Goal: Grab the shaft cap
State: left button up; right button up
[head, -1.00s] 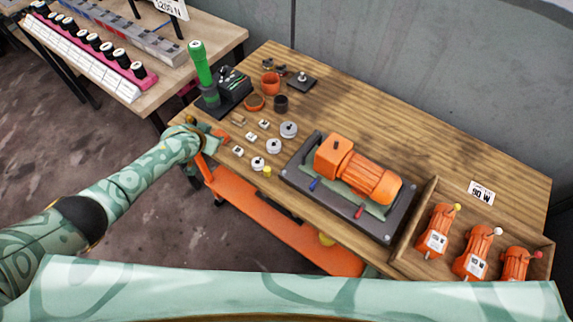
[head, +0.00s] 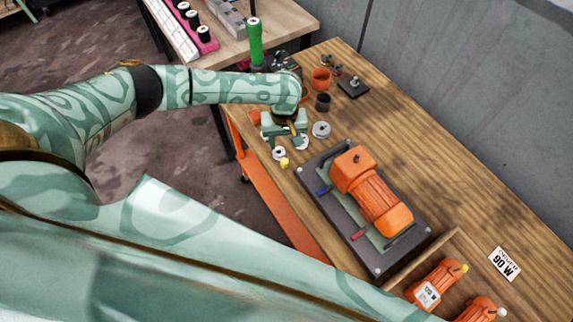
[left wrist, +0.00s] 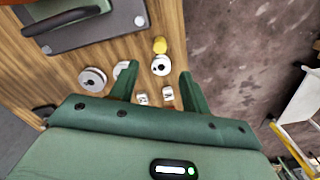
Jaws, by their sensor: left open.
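No part is labelled as the shaft cap, so I cannot tell which small part it is. My left gripper (head: 285,139) is open and empty, hanging over the small parts at the table's left end. In the left wrist view its two fingers (left wrist: 157,82) point toward a white round piece (left wrist: 160,65) with a dark centre, just beyond the tips. A small yellow piece (left wrist: 160,44) lies next to it. Two small white blocks (left wrist: 142,99) (left wrist: 168,93) show between the fingers. Another white round piece is partly hidden behind one finger. My right gripper is not in view.
An orange motor (head: 370,190) sits on a dark base plate (head: 408,243). Orange (head: 321,79) and dark (head: 323,102) cups and a green-handled tool (head: 255,45) stand behind.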

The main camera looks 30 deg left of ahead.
pick_arm(q)
jog(key=b, duration=0.2)
send_over(285, 161)
jog(key=f, duration=0.5)
jog(key=shift+a+f, duration=0.2)
jog(key=shift+f, duration=0.05)
notch_tip(285, 161, down, 5)
jog(key=shift+d+f+b, duration=0.1)
jog(key=shift+b, duration=1)
grip_shut()
